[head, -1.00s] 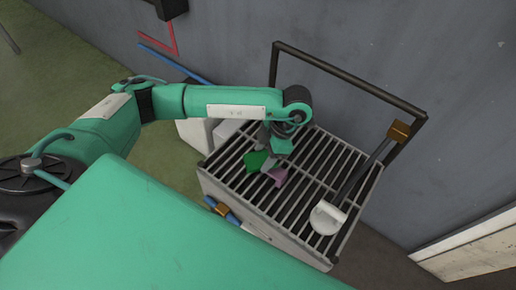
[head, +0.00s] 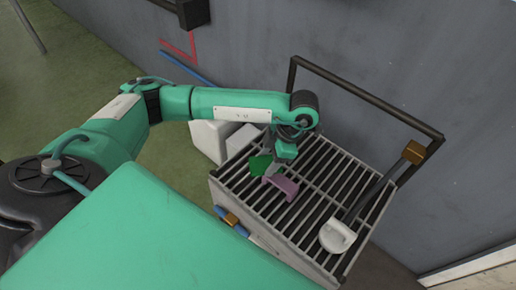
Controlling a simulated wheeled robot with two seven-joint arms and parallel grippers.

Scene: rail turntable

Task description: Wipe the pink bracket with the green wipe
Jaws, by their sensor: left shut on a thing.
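The green wipe (head: 259,165) shows at the fingers of my left gripper (head: 271,166), which is shut on it just above the slatted rack. The pink bracket (head: 284,187) is right beside the wipe, toward the front right, on or just above the slats. The wipe and bracket look very close, but I cannot tell whether they touch. The gripper and wrist hide part of the wipe. My right gripper does not show.
The slatted rack (head: 320,231) has a dark upright frame (head: 368,97) behind it. A white round-ended tool (head: 337,236) with a dark handle lies on its right side. White boxes (head: 214,138) stand at its back left. The front slats are bare.

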